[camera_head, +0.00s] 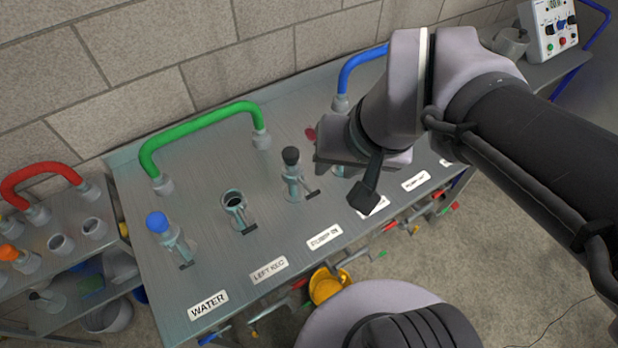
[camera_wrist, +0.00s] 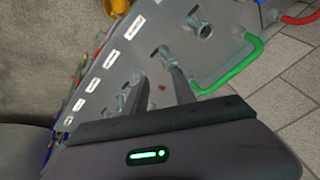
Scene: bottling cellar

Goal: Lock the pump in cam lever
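The pump in coupling (camera_head: 293,175) is a pale metal fitting with a dark top, standing upright behind the PUMP IN label (camera_head: 324,237). Its dark cam lever (camera_head: 310,194) sticks out low toward the lower right. In the wrist view the fitting appears to be the one (camera_wrist: 160,52) by the tip of one finger; lever detail there is too small to tell. My gripper (camera_head: 348,182) hangs just right of the coupling, apart from it in the head view. In the wrist view my gripper (camera_wrist: 152,66) has its fingers spread with nothing held. It partly hides the neighbouring fitting.
The left keg coupling (camera_head: 236,208) and blue-capped water coupling (camera_head: 162,232) stand to the left. A green hose (camera_head: 200,122) arches behind; a blue hose (camera_head: 355,70) stands farther right. A side shelf (camera_head: 70,250) holds loose fittings. A control box (camera_head: 550,30) is at the back right.

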